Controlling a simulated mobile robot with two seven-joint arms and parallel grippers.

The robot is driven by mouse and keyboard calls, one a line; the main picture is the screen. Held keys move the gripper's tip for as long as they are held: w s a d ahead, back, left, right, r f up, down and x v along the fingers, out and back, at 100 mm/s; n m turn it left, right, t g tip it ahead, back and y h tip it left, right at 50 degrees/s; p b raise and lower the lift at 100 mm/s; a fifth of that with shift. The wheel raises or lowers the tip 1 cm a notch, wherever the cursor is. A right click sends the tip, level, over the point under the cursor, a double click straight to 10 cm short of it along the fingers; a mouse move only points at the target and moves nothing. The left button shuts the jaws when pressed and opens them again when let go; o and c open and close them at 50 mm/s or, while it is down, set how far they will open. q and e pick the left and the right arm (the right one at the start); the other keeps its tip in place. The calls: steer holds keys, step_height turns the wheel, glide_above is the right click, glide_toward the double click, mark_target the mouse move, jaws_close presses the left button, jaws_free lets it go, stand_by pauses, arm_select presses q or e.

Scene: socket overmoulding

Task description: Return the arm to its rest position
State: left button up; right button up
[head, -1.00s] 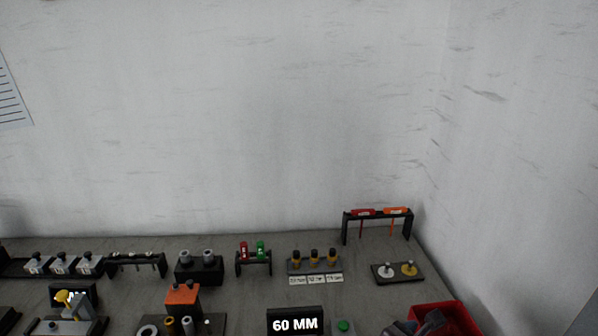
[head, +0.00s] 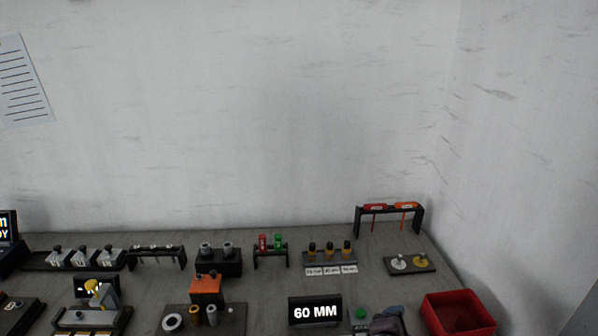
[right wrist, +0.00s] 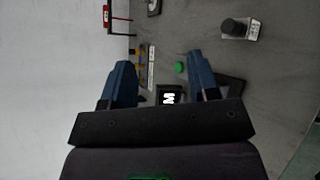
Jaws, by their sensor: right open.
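My right gripper (right wrist: 162,75) shows in the right wrist view with its two blue fingers spread apart and nothing held between them. In the head view part of the right gripper (head: 384,322) shows at the bottom edge, beside the green button (head: 361,314) and left of the red bin (head: 437,319). The rest of the right arm is out of the picture. My left gripper is in neither view.
The "60 MM" display (head: 316,311) stands left of the right gripper. Behind are a rack with red and orange tools (head: 389,208), a plate with two round pieces (head: 410,264) and several small fixtures. An orange-topped block (head: 206,285) stands further left. Walls close the back and right.

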steer(key=s+d+f+m+t+y, duration=0.1)
steer(key=s+f+m+y, duration=0.1)
steer(key=m, duration=0.3)
steer(key=s+d+f+m+y+b, duration=0.1)
steer(key=s+f+m+y, duration=0.2)
steer(key=m, duration=0.3)
steer(key=s+d+f+m+t+y, duration=0.1)
steer(key=s+f+m+y, duration=0.1)
steer(key=s+f+m, duration=0.1)
steer(key=shift+f+m+t+b, duration=0.35)
steer(key=shift+f+m, duration=0.55)
steer(key=shift+m, duration=0.3)
steer(key=s+d+f+g, duration=0.2)
steer(key=s+d+f, duration=0.2)
steer(key=s, duration=0.5)
step_height(320, 180, down, 2)
steer(key=shift+s+d+f+m+b, duration=0.15)
steer(key=shift+s+d+m+b, duration=0.15)
steer(key=shift+b, duration=0.15)
